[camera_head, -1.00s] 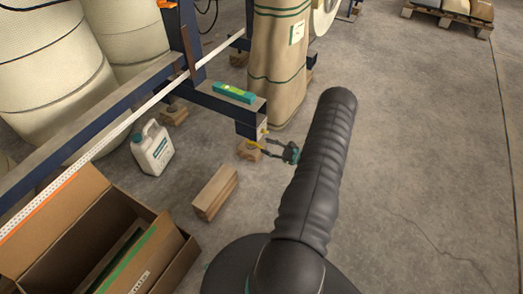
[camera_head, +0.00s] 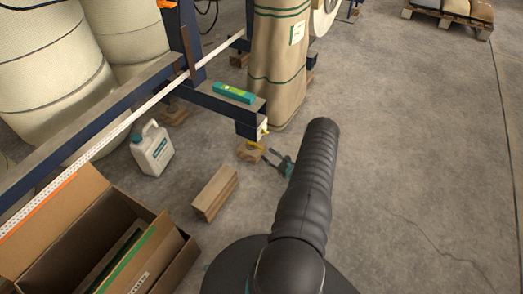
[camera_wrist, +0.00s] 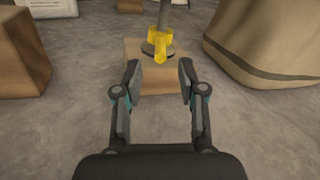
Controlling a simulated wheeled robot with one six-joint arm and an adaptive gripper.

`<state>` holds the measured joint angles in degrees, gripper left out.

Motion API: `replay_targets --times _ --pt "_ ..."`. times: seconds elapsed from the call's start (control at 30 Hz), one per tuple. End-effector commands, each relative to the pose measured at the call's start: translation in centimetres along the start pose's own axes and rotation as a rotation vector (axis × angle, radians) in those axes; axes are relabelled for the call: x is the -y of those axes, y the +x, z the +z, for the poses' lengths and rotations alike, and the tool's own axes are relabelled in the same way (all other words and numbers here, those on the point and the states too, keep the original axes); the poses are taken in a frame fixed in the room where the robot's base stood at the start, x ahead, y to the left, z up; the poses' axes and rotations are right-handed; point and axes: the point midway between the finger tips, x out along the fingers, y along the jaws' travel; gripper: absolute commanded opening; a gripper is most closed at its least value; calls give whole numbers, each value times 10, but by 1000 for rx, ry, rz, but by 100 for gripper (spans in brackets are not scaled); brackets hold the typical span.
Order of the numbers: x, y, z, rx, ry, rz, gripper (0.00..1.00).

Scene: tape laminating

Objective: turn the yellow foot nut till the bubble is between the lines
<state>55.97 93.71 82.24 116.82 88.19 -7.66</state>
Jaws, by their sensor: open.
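The pad rests on a wooden block (camera_wrist: 143,79). My gripper (camera_wrist: 158,75) is open and empty, its fingers apart, with the nut ahead of the gap between them.
A white jug (camera_head: 152,148) and a loose wooden block (camera_head: 214,192) stand on the floor left of my gripper. An open cardboard box (camera_head: 60,225) is at lower left. A large wrapped roll (camera_head: 278,60) stands behind the foot.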

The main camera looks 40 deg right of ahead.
Motion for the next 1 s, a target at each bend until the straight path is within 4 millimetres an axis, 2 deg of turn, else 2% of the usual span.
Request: replay_targets --times 0.1,0.3,0.47,0.73,0.77,0.9,1.0 --pt "-1 22 0 1 -1 3 40" --pt "-1 45 0 0 0 2 40" --pt "0 53 0 0 0 0 40" --pt "0 54 0 0 0 0 40" --pt "0 54 0 0 0 0 35" --pt "0 54 0 0 0 0 0" --pt "0 54 0 0 0 1 0"
